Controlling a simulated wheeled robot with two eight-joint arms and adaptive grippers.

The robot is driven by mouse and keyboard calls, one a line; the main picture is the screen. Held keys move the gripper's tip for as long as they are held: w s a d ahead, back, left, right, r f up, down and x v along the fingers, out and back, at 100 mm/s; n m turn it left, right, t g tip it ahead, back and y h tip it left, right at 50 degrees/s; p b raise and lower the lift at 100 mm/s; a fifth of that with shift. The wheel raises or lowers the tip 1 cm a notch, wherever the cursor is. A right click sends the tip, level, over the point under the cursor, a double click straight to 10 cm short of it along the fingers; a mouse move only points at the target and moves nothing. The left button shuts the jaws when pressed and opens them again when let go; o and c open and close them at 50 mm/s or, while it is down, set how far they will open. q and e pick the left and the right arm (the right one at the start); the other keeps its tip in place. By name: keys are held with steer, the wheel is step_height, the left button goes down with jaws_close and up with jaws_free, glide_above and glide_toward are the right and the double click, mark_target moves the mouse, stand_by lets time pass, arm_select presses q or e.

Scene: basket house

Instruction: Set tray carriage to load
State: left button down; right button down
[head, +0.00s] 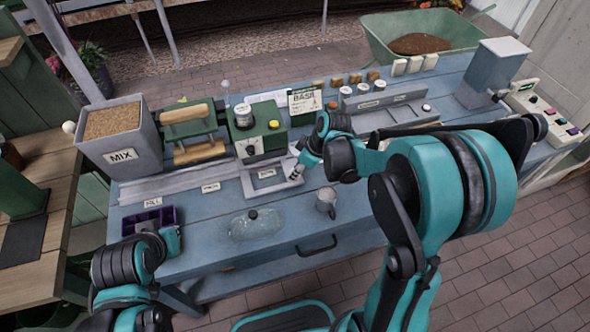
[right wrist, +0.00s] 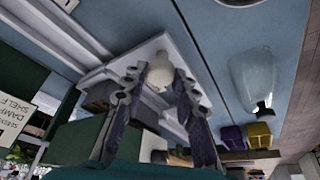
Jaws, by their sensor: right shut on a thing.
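The tray carriage (head: 258,188) is a pale grey plate on the bench, at the right end of a long pale rail (head: 165,186), below the green machine. It also shows in the right wrist view (right wrist: 118,62). My right gripper (head: 298,170) is at the carriage's right side. In the right wrist view its two fingers (right wrist: 157,88) are shut on the carriage's whitish knob (right wrist: 160,70). Small labels stand along the rail, one at its left (head: 153,202) and one mid-rail (head: 210,187). My left gripper (head: 160,238) is low at the left, mostly hidden by its wrist; its fingers cannot be made out.
A green press machine (head: 260,143) stands behind the carriage. A MIX bin (head: 118,130) is at the left. A purple tray (head: 167,214) lies near my left gripper.

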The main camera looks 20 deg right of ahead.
steer(key=d, duration=2)
steer(key=shift+w+d, duration=0.4)
steer(key=c, duration=1.2)
jaws_free()
steer(key=shift+d, duration=0.15)
steer(key=v, duration=1.2)
steer(key=s+a+m+t+h, duration=0.1)
steer(key=s+a+m+t, duration=0.1)
steer(key=s+a+m, duration=0.2)
steer(key=s+a+m+t+h, duration=0.2)
steer(key=s+a+m, duration=0.3)
steer(key=s+a, duration=0.5)
steer(key=a, duration=0.9)
